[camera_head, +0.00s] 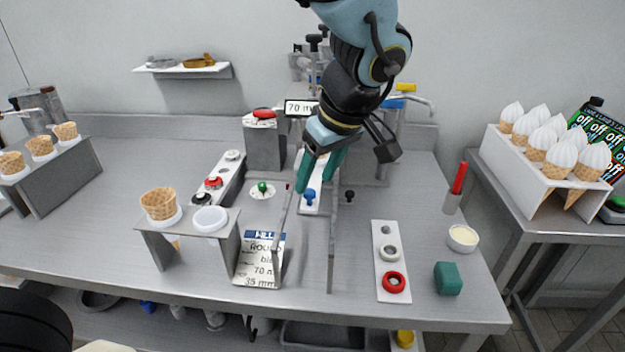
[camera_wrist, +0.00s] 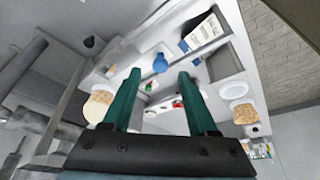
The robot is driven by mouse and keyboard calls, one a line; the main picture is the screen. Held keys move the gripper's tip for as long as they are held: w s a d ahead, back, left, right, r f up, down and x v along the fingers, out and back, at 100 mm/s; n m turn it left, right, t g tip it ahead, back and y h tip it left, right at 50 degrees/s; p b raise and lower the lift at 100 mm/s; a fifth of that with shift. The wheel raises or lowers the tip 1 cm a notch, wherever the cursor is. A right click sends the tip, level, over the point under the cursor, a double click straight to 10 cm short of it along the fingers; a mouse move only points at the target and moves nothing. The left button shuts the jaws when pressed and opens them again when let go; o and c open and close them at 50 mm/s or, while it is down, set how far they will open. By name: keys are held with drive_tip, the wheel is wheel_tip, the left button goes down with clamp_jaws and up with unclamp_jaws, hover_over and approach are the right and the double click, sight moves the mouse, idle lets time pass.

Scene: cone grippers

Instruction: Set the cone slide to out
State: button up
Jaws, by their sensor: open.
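My gripper (camera_head: 315,182) hangs over the middle of the counter, teal fingers pointing down and spread apart with nothing held. A blue knob (camera_head: 309,197) on a narrow white plate (camera_head: 313,208) is just below the fingertips. In the wrist view, the blue knob (camera_wrist: 159,63) shows in the gap between the fingertips (camera_wrist: 160,75), slightly beyond them. I cannot tell whether the fingers touch it. A green knob (camera_head: 262,187) on a round white base is to the left and a black knob (camera_head: 349,196) to the right. No label tells me which knob is the cone slide's.
Thin upright rails (camera_head: 333,245) stand close to the gripper. A metal cone stand (camera_head: 190,228) holding a waffle cone (camera_head: 159,203) is front left, beside a tilted label card (camera_head: 258,262). A button panel (camera_head: 391,262), green block (camera_head: 448,278) and white bowl (camera_head: 463,238) are at the right.

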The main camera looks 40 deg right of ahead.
sight(310, 191)
drive_tip(key=shift+x, duration=1.5)
clamp_jaws()
idle(0.4)
